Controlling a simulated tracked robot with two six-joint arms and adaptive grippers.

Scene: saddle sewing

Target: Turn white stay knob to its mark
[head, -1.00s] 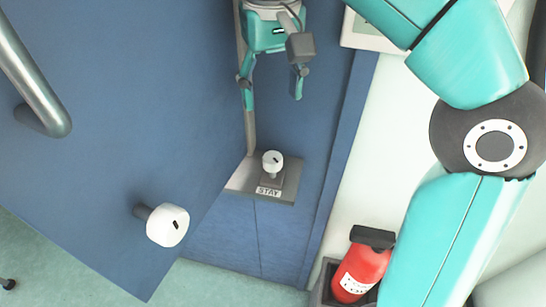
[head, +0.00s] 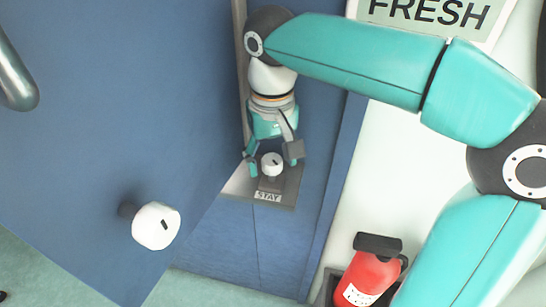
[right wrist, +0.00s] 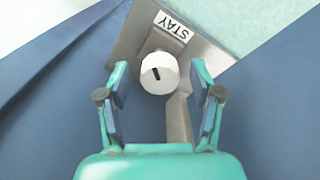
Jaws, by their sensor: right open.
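The white stay knob (head: 272,164) stands on a grey plate (head: 285,188) with a STAY label on the blue door frame. My right gripper (head: 271,172) is open, its fingers on either side of the knob in the head view. In the right wrist view the knob (right wrist: 158,73) sits just beyond and between the open fingertips (right wrist: 160,80), with clear gaps on both sides. A dark slot mark shows on the knob's face. I cannot tell a separate target mark on the plate. My left gripper is not in view.
A second white knob (head: 156,226) sticks out of the blue door (head: 110,130) at the left. A metal handle (head: 15,80) is at the far left. A red extinguisher (head: 368,275) stands at the lower right. A FRESH sign (head: 428,14) is at the top right.

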